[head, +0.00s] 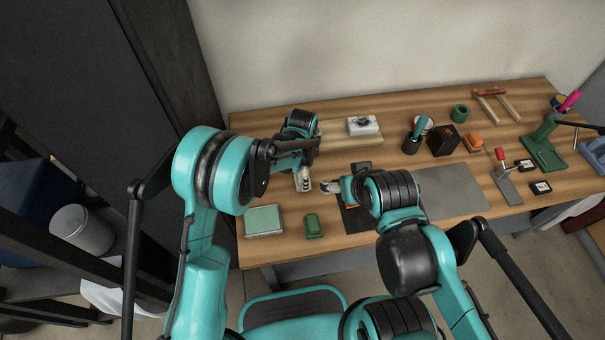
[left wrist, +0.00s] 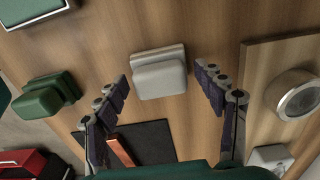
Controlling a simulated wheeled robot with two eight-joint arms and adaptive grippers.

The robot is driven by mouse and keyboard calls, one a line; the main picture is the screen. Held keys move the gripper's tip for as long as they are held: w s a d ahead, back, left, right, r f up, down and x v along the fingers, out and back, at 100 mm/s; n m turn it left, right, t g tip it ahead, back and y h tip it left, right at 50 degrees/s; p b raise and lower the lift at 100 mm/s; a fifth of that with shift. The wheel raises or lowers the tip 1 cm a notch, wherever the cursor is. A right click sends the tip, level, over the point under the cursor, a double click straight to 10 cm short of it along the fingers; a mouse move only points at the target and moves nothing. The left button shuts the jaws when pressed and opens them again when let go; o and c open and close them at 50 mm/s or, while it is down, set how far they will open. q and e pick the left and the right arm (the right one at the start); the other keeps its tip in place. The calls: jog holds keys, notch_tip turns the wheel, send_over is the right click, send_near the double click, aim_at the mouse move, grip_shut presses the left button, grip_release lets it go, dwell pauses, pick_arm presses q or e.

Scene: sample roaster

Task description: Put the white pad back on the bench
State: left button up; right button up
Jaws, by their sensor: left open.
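The white pad (left wrist: 158,72) shows in the left wrist view, a pale block with a wider back edge. It appears to rest on the wooden bench (left wrist: 215,25). My left gripper (left wrist: 163,76) is open, with one finger on each side of the pad and a gap on both sides. In the head view the left gripper (head: 304,180) points down over the front left of the bench (head: 280,185), and the pad there is hard to tell from the fingers.
A green pad (head: 313,226) and a sage-topped tray (head: 263,220) lie near the front edge. A dark mat (head: 355,218) with a copper-coloured bar (left wrist: 121,151) is beside them. A wooden board (head: 340,140) lies behind. Cups and tools stand farther right.

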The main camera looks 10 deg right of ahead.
pick_arm(q)
notch_tip(320, 180, up, 12)
jog(key=p, duration=0.4)
jog(key=shift+r, duration=0.15)
pick_arm(e)
notch_tip(320, 180, up, 4)
jog(key=shift+r, duration=0.1)
